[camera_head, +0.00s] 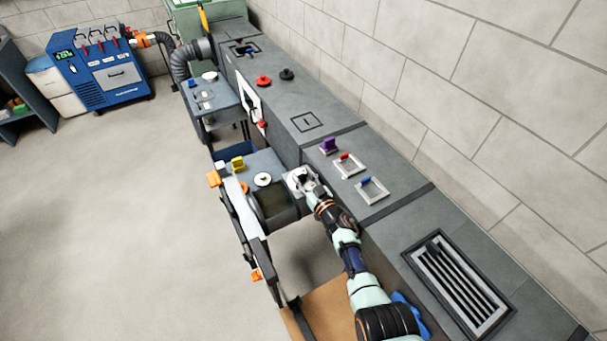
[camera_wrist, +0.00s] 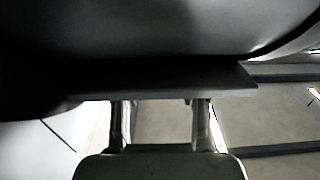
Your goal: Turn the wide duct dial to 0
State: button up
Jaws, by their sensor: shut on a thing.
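My gripper (camera_head: 305,180) is at a pale square plate (camera_head: 291,181) on the near side of the grey duct (camera_head: 385,180) in the head view. The gripper covers most of what sits on this plate, so the wide duct dial and its pointer cannot be read. In the wrist view, two thin upright fingers (camera_wrist: 160,112) reach up to a dark flat bar (camera_wrist: 170,82) below a large dark rounded body (camera_wrist: 150,30). The gripper appears shut on the dial; the contact itself is hard to see in the dark picture.
A purple knob (camera_head: 329,145), a red-handled frame (camera_head: 347,165) and a blue-handled frame (camera_head: 372,190) are on the duct top. A slotted grille (camera_head: 458,285) lies nearer. A cart (camera_head: 262,158) with a white disc (camera_head: 263,179) and yellow block (camera_head: 238,163) stands left. Open floor lies further left.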

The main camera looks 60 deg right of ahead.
jog(key=o, duration=1.2)
jog(key=shift+c, duration=0.2)
jog(key=shift+s, duration=0.1)
jog(key=v, duration=1.2)
jog(key=shift+c, duration=0.2)
